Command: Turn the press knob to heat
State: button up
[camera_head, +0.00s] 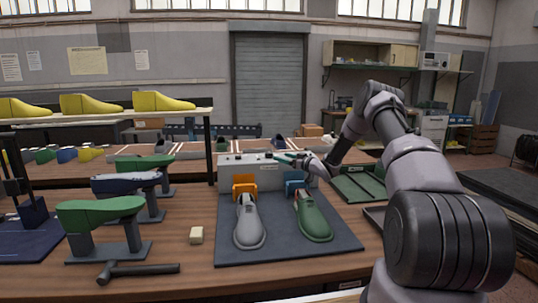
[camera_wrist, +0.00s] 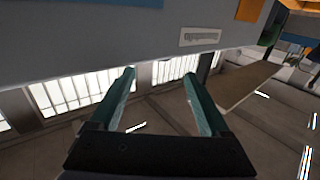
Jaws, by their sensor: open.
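The press is a long grey box (camera_head: 232,172) at the back of a dark mat, with an orange clamp (camera_head: 244,185) and a blue clamp (camera_head: 293,188) on its front. In the wrist view its grey face (camera_wrist: 110,50) fills the upper part, with a small white label plate (camera_wrist: 200,36). I cannot make out the knob clearly in either view; small dark details sit along the press top. My gripper (camera_head: 282,158) is at the press's top right, its teal fingers pointing left. In the wrist view the fingers (camera_wrist: 158,73) are spread, with nothing between them.
A grey shoe (camera_head: 249,222) and a green shoe (camera_head: 313,217) stand before the press on the dark mat (camera_head: 285,250). Green and navy lasts on stands (camera_head: 100,212) are at left, with a small beige block (camera_head: 196,235). A green tray (camera_head: 358,184) lies to the right.

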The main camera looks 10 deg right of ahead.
aim_at(272, 153)
jog(key=x, duration=0.9)
jog(key=shift+w+a, duration=0.25)
jog(key=shift+w, duration=0.05)
grip_shut()
